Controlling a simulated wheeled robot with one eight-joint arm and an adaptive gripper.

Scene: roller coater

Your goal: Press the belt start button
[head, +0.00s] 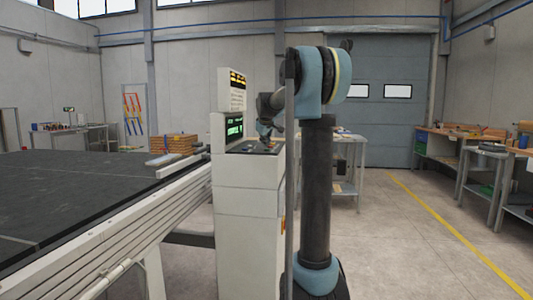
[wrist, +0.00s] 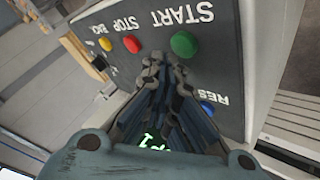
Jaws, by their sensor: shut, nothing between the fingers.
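The control panel (wrist: 215,65) shows in the wrist view, with its lettering upside down. A round green button (wrist: 184,44) lies beside the START label (wrist: 178,15). My gripper (wrist: 164,62) is shut and empty. Its fingertips are over the panel, just below and left of the green button in the picture; I cannot tell whether they touch the panel. In the head view, my gripper (head: 268,142) is small and partly hidden behind my arm, above the sloped top of the white console (head: 240,205).
A red button (wrist: 132,44) and a yellow button (wrist: 105,44) lie to the left of the green one. A wide dark belt table (head: 80,190) stands left of the console. Open floor (head: 400,240) lies right.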

